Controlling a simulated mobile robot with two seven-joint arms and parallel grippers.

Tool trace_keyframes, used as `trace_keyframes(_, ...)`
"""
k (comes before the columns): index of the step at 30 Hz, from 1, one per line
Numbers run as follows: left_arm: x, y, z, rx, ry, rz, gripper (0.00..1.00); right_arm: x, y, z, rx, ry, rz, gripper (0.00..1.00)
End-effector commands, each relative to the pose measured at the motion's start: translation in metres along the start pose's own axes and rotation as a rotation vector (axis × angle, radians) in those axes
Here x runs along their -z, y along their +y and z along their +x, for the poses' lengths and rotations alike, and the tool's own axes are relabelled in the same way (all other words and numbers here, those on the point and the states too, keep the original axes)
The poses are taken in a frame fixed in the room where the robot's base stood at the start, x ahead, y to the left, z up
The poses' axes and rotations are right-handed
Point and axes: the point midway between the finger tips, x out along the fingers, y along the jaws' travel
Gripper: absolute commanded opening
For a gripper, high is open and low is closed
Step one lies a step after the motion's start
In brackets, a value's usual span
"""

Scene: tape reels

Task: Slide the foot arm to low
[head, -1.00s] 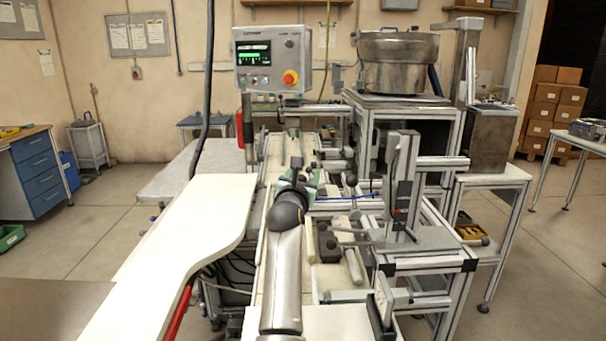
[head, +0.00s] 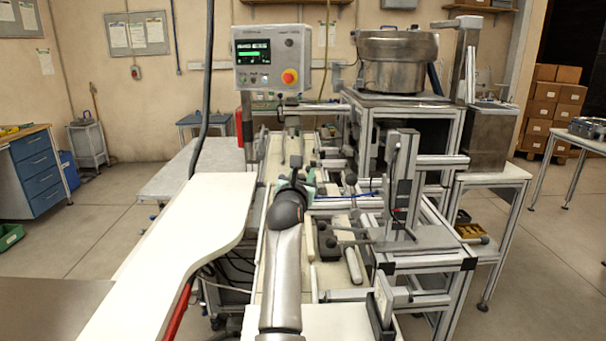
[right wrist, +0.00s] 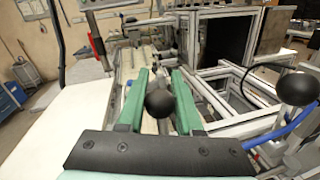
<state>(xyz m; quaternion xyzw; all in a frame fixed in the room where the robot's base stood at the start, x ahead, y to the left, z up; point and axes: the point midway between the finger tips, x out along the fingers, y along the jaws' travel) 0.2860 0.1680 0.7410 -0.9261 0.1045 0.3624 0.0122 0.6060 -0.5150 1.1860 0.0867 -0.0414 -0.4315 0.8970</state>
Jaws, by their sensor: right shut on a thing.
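My right arm reaches forward from the bottom middle of the head view. Its gripper (head: 297,180) is over the long machine bed, partly hidden by my own wrist. In the right wrist view, the green fingers of my right gripper (right wrist: 160,80) stand on either side of a black ball knob (right wrist: 159,99) and are shut on it. The knob's stem runs away behind it and is mostly hidden. I cannot clearly make out the rest of the foot arm. My left gripper is not in view.
A control panel (head: 272,60) with a red button stands behind the bed. A steel bowl feeder (head: 397,62) is at the back right. An upright aluminium post (head: 401,180) rises right of my arm. Another black ball (right wrist: 297,88) is close on the right. A white tabletop (head: 190,220) lies left.

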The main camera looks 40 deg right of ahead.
Motion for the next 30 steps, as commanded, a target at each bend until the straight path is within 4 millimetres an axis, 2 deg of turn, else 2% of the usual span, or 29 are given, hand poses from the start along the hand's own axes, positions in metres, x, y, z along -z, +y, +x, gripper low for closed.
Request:
trace_keyframes(21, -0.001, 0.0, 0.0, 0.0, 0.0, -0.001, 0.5, 0.0, -0.001, 0.0, 0.001, -0.001, 0.0, 0.0)
trace_keyframes(23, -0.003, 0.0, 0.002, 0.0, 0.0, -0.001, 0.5, 0.004, -0.002, 0.0, 0.001, -0.001, -0.001, 0.0)
trace_keyframes(30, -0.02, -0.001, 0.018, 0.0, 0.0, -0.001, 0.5, 0.038, -0.008, 0.0, 0.002, 0.002, -0.004, 0.0)
